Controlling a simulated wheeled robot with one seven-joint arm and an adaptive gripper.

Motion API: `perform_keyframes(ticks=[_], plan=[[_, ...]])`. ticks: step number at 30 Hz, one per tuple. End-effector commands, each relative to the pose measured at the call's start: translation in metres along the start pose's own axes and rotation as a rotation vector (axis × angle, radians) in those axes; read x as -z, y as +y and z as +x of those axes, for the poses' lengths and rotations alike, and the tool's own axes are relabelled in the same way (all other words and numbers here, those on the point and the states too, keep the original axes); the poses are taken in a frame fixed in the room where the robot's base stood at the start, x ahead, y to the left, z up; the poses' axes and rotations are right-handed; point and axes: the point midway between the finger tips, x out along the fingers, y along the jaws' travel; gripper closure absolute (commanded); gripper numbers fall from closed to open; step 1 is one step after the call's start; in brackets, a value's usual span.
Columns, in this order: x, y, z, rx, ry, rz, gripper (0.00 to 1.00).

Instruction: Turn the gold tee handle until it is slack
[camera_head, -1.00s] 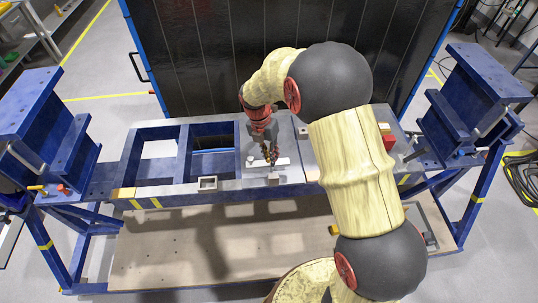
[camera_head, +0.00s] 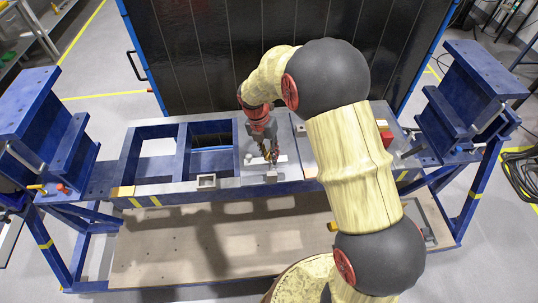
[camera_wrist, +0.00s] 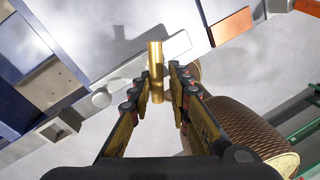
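The gold tee handle (camera_wrist: 156,66) shows as a short gold bar in the wrist view, over a light plate (camera_wrist: 178,45). My gripper (camera_wrist: 160,80) has one finger on each side of the bar's near part. The fingers are apart, with a narrow gap visible beside the bar, so I see no firm grip. In the head view my gripper (camera_head: 269,156) points down at the grey section of the bench, and it mostly hides the handle there.
The blue bench frame (camera_head: 182,160) has open bays left of my gripper. A dark panel (camera_head: 220,60) stands behind.

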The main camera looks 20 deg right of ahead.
Motion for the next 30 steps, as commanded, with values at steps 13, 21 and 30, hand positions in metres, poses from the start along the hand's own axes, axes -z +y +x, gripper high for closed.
perform_keyframes(ticks=[13,21,30], plan=[[-0.005,0.002,-0.007,-0.007,-0.012,0.000,0.73],[-0.007,0.002,-0.050,-0.009,-0.012,0.003,0.73],[-0.009,0.001,-0.103,-0.008,-0.011,0.003,0.73]])
